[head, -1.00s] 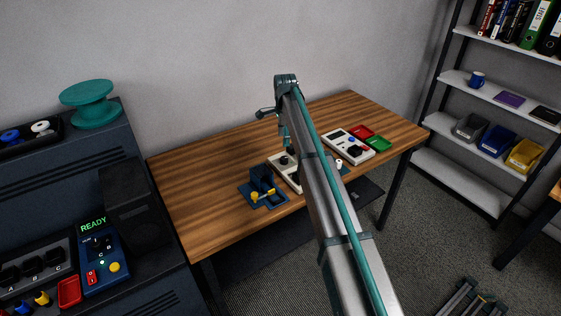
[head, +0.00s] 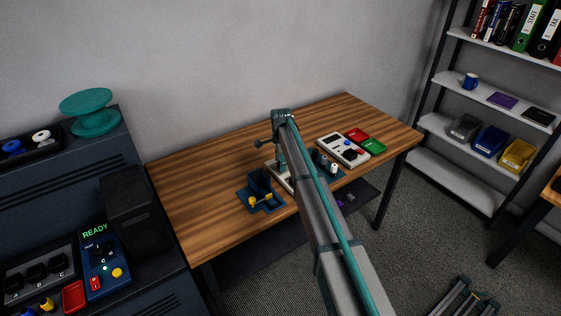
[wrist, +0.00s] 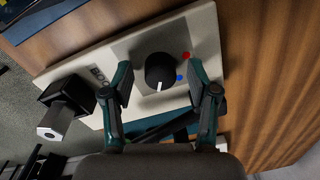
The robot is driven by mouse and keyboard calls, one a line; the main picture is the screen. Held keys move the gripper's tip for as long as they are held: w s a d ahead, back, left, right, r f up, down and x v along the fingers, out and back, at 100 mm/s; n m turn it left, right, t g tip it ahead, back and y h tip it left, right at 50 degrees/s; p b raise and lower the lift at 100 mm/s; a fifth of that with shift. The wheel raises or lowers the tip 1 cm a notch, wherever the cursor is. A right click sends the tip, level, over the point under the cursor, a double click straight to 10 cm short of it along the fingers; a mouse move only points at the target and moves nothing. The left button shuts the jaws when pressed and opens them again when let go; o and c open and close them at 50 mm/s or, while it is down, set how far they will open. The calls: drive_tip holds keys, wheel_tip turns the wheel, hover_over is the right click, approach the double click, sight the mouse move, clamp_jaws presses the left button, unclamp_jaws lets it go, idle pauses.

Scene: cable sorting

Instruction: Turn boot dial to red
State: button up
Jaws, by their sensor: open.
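The boot dial (wrist: 160,70) is a round black knob with a white pointer line, on a cream panel (wrist: 125,47) lettered "BOO". A red dot (wrist: 186,55) and a blue dot (wrist: 179,78) are printed beside it. The white line points toward the bottom of the wrist view, toward neither dot. My gripper (wrist: 164,85) is open, its two teal-and-black fingers to the left and right of the knob. I cannot tell whether they touch it. In the head view, my arm hides most of the cream panel (head: 271,167).
A black block with a white-ended post (wrist: 63,108) stands on the panel beside the left finger. A blue fixture with yellow parts (head: 262,200) sits left of the panel on the wooden table (head: 200,190). A white device (head: 330,140) and red and green trays (head: 374,146) lie right.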

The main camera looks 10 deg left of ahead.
clamp_jaws()
